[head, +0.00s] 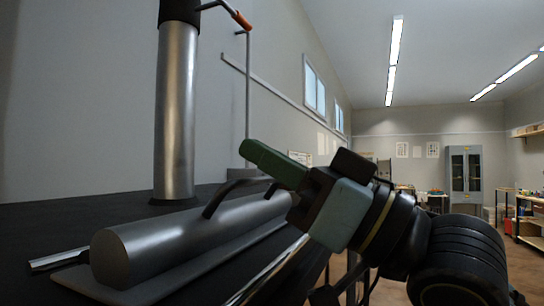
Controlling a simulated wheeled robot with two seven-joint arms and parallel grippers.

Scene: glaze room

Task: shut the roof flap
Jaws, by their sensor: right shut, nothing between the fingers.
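A grey, rounded metal piece (165,243) lies along the dark top surface, on a flat grey plate. A dark bar handle (222,196) rises from it; I take this piece to be the roof flap, but cannot tell for sure. It looks lowered; whether it is fully shut is not clear. My right gripper (250,154) comes in from the lower right, its green fingers shut and empty, pointing up and left. My left gripper is not in view.
A silver upright pipe (176,110) with a black upper part stands on the dark top (60,225) behind the rounded piece. A thin rod with an orange grip (242,20) hangs near it. A grey cabinet (465,172) and shelves (530,215) stand far away at right.

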